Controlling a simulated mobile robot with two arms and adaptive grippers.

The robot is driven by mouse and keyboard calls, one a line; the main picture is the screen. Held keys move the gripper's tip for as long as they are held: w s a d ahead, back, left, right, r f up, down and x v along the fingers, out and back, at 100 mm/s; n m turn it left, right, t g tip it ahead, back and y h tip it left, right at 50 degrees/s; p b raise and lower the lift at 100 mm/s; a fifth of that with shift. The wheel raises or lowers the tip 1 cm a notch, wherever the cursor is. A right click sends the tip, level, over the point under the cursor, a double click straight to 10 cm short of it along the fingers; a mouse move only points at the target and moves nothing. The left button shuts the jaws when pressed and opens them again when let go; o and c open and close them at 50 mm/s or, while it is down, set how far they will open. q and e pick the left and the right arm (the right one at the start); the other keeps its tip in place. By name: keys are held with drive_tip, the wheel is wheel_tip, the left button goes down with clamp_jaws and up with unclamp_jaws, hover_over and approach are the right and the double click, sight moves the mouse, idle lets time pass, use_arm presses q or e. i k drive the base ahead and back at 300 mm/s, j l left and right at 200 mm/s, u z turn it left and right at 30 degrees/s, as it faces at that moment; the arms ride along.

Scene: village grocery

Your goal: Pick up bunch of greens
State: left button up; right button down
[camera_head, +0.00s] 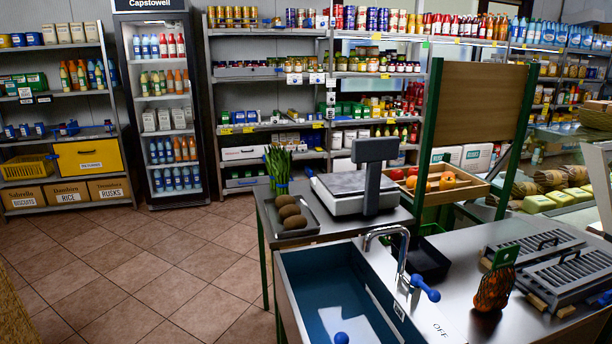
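The bunch of greens (278,167) stands upright at the far left corner of the metal counter (330,222), with a blue band around its lower part. It is behind a dark tray (312,222) of several brown round items and left of the weighing scale (352,190). Its base is partly hidden by the counter items. Neither of my grippers shows in the head view. Nothing is seen touching the greens.
A sink (290,290) with a tap (400,250) and blue handle lies in front of the greens. A green-framed board (478,105) and a fruit crate (465,190) stand to the right. The tiled floor (150,265) at left is clear.

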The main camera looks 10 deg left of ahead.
sight(282, 164)
drive_tip(key=i+j+z, duration=0.2)
drive_tip(key=j+z, duration=0.15)
drive_tip(key=z, duration=0.15)
drive_tip(key=i+j+z, duration=0.15)
drive_tip(key=j+z, duration=0.3)
